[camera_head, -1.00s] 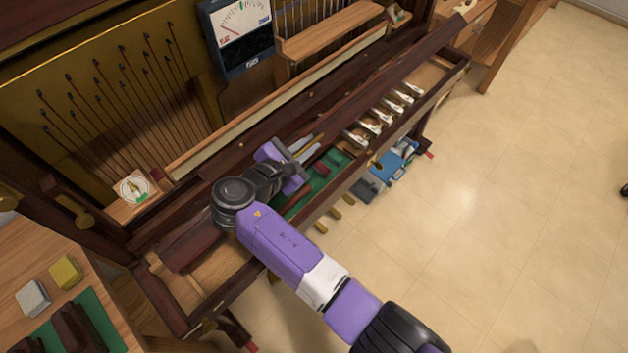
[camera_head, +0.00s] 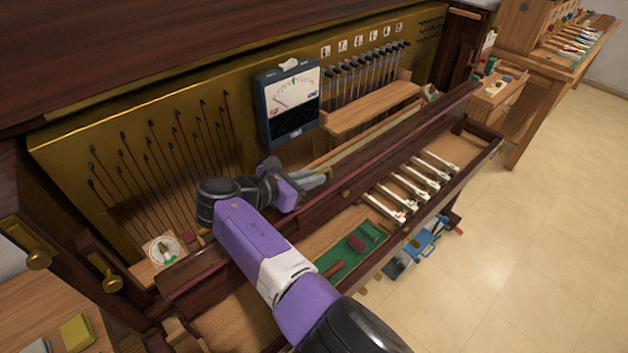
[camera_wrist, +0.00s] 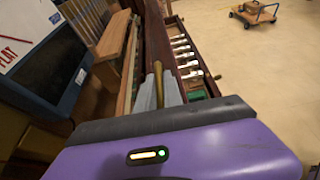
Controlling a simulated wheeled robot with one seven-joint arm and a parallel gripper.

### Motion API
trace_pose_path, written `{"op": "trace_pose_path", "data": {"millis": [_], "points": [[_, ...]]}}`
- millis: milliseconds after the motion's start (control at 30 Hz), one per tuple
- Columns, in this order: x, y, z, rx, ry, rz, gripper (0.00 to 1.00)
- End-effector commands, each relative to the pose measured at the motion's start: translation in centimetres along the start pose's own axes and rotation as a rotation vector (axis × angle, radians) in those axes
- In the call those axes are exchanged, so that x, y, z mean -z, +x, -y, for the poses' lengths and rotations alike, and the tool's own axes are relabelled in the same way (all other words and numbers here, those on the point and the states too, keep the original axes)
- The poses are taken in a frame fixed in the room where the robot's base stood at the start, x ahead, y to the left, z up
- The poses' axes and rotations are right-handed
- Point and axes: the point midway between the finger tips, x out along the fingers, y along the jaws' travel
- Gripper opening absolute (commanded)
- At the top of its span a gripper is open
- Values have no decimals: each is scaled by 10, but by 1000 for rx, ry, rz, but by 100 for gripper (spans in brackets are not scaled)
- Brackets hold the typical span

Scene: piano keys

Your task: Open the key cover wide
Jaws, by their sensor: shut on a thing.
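The key cover (camera_head: 400,150) is a long dark reddish-brown board running along the front of the piano. In the wrist view, the grey fingers (camera_wrist: 159,90) are shut around a narrow brass-coloured piece (camera_wrist: 158,84), which looks like a handle on the cover. Its join with the cover is hidden. My arm hides the cover's left part.
A tuning meter (camera_head: 290,98) and a wooden shelf (camera_head: 370,110) stand close behind the gripper. A green mat (camera_head: 365,245) with small parts lies in the tray. A round dial (camera_head: 163,250) sits at the left. Open floor (camera_head: 540,210) lies to the right.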

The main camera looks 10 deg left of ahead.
Motion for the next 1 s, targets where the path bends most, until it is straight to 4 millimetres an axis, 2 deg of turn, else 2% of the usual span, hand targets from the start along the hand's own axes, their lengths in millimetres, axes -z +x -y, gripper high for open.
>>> {"op": "trace_pose_path", "data": {"millis": [33,533,567,600,867,1000], "points": [[5,0,1,3,-2,-5,0],[6,1,2,6,-2,-6,0],[6,1,2,6,-2,-6,17],[6,1,2,6,-2,-6,20],[3,0,1,3,0,-3,20],[3,-10,0,0,0,-2,20]]}}
